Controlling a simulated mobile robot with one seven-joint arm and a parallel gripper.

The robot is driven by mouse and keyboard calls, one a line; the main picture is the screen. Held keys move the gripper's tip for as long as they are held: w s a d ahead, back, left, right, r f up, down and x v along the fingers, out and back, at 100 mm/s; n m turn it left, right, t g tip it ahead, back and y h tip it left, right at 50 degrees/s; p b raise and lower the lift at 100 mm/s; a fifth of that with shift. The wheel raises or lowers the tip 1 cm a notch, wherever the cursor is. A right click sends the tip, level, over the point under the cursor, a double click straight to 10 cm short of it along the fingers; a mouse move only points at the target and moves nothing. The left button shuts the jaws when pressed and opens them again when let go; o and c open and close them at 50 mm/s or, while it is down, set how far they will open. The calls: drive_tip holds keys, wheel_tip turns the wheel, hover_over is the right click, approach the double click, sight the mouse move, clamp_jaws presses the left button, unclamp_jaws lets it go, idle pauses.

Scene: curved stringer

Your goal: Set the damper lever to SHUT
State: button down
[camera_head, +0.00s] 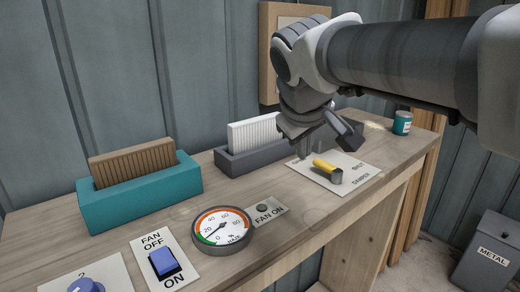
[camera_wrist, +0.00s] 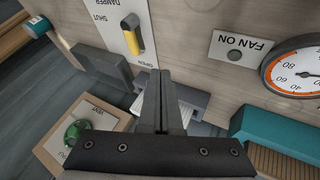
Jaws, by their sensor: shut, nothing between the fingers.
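The damper lever (camera_head: 325,168) has a yellow handle and a dark end, and stands on a white plate (camera_head: 355,180) marked SHUT and DAMPER. The lever also shows in the wrist view (camera_wrist: 135,37), where its plate (camera_wrist: 105,32) reads OPEN at the lower end and SHUT beside DAMPER. The yellow handle lies towards the OPEN end. My gripper (camera_wrist: 162,74) is shut and empty, apart from the lever. In the head view my gripper hangs above and behind the plate, and its fingertips are hard to make out.
A grey tray with a white filter (camera_head: 254,132) stands left of the plate. A teal tray (camera_head: 140,202), gauge (camera_head: 222,230), FAN ON lamp plate (camera_head: 268,212) and fan switch (camera_head: 164,263) lie further left. A teal can (camera_head: 402,123) stands at right. The wall rises behind.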

sight(327, 171)
drive_tip(key=p+x, duration=0.1)
drive_tip(key=x, duration=0.8)
drive_tip(key=shift+w+f, duration=0.1)
drive_tip(key=shift+f, duration=0.15)
drive_tip(key=shift+w+d+f+p, duration=0.1)
drive_tip(key=shift+w+d+p, duration=0.25)
drive_tip(key=shift+w+d, duration=0.4)
drive_tip(key=shift+w+d+f+p, duration=0.1)
drive_tip(key=shift+w+d+p, duration=0.35)
drive_tip(key=shift+d, duration=0.5)
